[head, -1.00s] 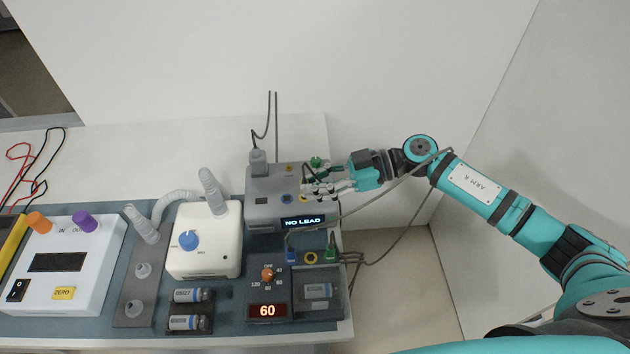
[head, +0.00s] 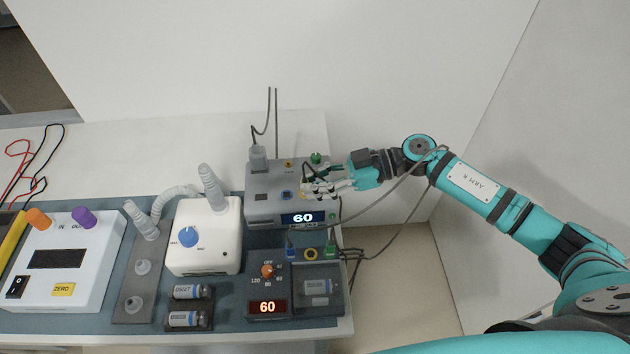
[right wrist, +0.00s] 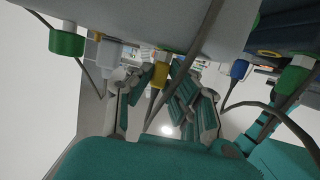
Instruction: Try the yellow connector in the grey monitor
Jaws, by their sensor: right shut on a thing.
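The grey monitor (head: 262,208) stands at the back right of the bench, its small screen reading 60. My right gripper (head: 308,188) reaches in from the right and is at the monitor's right part. In the right wrist view my right gripper (right wrist: 166,100) is shut on the yellow connector (right wrist: 160,76), whose grey lead hangs down between the fingers. The connector's top end meets the grey casing; the socket itself is hidden. My left gripper is out of view.
A dark grey box (head: 255,284) in front has an orange knob, a red 60 display and blue and green plugs beside a yellow ring. A white device (head: 205,255) stands left. Grey leads run around my right arm. The back of the bench is mostly clear.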

